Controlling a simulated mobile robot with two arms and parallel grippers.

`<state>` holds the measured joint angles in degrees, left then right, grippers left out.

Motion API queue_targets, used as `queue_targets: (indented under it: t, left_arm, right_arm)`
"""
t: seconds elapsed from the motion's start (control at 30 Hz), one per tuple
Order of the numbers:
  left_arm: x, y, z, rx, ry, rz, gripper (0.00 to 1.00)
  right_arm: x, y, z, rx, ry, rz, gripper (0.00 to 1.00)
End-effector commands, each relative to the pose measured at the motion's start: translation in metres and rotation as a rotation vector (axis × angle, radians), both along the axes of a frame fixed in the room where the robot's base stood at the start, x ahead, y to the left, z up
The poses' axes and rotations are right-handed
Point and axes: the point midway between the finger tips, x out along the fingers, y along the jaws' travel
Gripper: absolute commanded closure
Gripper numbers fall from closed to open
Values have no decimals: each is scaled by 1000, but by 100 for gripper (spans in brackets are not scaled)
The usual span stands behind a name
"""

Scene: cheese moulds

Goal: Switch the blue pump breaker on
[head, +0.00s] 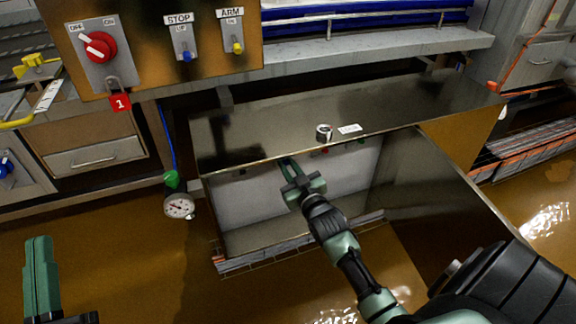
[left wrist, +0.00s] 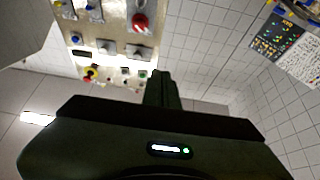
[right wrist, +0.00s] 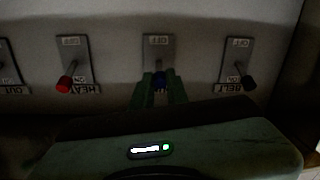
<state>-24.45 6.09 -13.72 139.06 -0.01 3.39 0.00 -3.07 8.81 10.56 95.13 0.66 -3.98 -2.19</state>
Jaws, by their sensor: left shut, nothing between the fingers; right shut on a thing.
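The blue pump breaker (right wrist: 159,78) is the middle one of the breakers on the pale back wall of the cabinet in the right wrist view. Its knob sits at the lower part of its grey plate, and its name label is mostly covered. My right gripper (right wrist: 160,88) is shut on the blue knob. In the head view my right gripper (head: 288,165) reaches into the open metal cabinet (head: 230,150), and the blue knob cannot be made out there. My left gripper (head: 40,245) is shut and empty at the lower left, away from the cabinet.
Beside it are a red-knobbed breaker (right wrist: 65,84) labelled HEAT and a dark-knobbed breaker (right wrist: 248,83). The cabinet's top edge and side walls surround my right arm. A control panel (head: 140,60) with a red rotary switch (head: 99,47) stands upper left. A gauge (head: 179,206) hangs left.

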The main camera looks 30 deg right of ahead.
Motion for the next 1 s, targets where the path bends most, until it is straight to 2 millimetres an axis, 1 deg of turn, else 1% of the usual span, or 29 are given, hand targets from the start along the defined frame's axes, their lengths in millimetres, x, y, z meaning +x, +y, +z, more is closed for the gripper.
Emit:
queue_targets:
  t: [0.07, 0.23, 0.37, 0.47, 0.57, 0.7, 0.77, 0.9, 1.0]
  left_arm:
    - [7, 1, -13, 26, 91, 6, 100]
    - [17, 4, -57, 88, 324, 20, 100]
    - [16, 9, -92, 135, 503, 30, 100]
    - [11, 15, -119, 169, 642, 39, 100]
    - [1, 21, -145, 203, 780, 47, 100]
    - [-21, 31, -178, 249, 975, 58, 100]
    - [-32, 36, -191, 268, 1059, 63, 100]
    - [-64, 48, -217, 309, 1249, 73, 100]
    - [-89, 57, -230, 336, 1380, 80, 100]
  right_arm:
    - [0, 0, 3, 3, 9, 0, 100]
    - [1, 0, 5, 7, 29, 0, 100]
    - [1, 0, 6, 11, 43, 1, 100]
    - [1, 0, 6, 14, 54, 1, 100]
    - [1, 0, 7, 17, 67, 1, 100]
    - [2, 0, 8, 21, 83, 1, 100]
    - [2, 0, 8, 23, 91, 1, 100]
    - [2, 0, 9, 27, 109, 1, 100]
    - [3, 0, 10, 30, 120, 1, 100]
